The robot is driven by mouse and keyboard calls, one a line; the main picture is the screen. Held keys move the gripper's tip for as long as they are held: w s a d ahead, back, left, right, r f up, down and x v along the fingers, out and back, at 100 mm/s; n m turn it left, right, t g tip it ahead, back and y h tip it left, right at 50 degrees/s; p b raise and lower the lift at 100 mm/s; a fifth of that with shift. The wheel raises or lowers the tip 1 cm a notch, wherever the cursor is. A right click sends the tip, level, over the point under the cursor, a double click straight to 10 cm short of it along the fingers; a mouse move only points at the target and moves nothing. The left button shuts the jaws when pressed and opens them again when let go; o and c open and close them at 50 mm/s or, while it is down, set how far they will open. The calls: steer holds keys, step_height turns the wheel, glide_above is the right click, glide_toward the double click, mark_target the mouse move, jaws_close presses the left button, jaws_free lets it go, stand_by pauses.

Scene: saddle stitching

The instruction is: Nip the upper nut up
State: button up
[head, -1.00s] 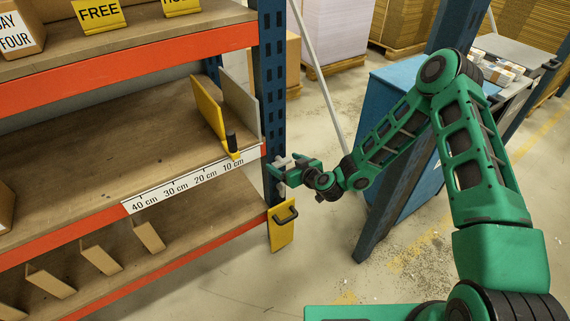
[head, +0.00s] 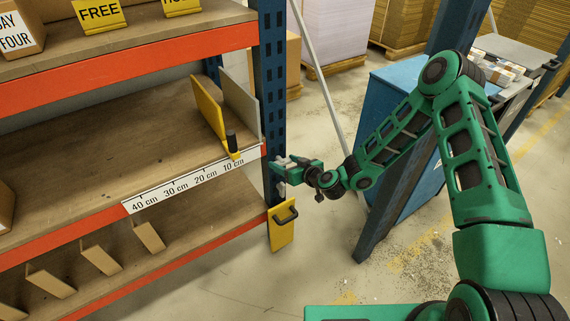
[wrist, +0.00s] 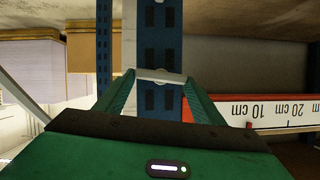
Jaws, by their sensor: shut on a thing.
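My gripper (head: 280,172) is at the front of the blue upright (head: 272,100), just beyond the right end of the orange shelf beam. In the wrist view its two green fingers (wrist: 160,92) close in from both sides on a pale metal piece, which I take as the upper nut (wrist: 161,75). The blue slotted upright lies behind it. In the head view the fingers hide most of the nut. A small pale part (head: 281,188) shows just below the fingers; I cannot tell whether it is the same piece or another nut.
A yellow plate with a black handle (head: 283,224) hangs on the upright below my gripper. A yellow divider (head: 208,112) stands on the middle shelf above the centimetre scale (head: 185,186). A blue cabinet (head: 393,110) stands behind my arm. The floor in front is clear.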

steer(key=m, duration=0.1)
steer(key=m+g+y, duration=0.1)
steer(key=shift+w+d+f+m+y, duration=0.2)
steer(key=shift+d+m+y, duration=0.1)
steer(key=shift+d+m, duration=0.1)
steer(key=m, duration=0.1)
steer(key=m+y, duration=0.2)
steer(key=shift+w+d+f, duration=0.15)
steer(key=shift+d+f, duration=0.1)
steer(key=m, duration=0.1)
steer(key=m+y, duration=0.1)
steer(key=m, duration=0.1)
steer(key=shift+d+f+y, duration=0.1)
steer(key=shift+f+y, duration=0.15)
steer(key=shift+y, duration=0.05)
steer(key=shift+f+m+y, duration=0.25)
steer(key=shift+m+y, duration=0.45)
steer(key=shift+m, duration=1)
steer(key=shift+w+d, duration=0.1)
steer(key=o, duration=1.1)
steer(key=shift+c, duration=0.2)
steer(key=shift+r, duration=0.1)
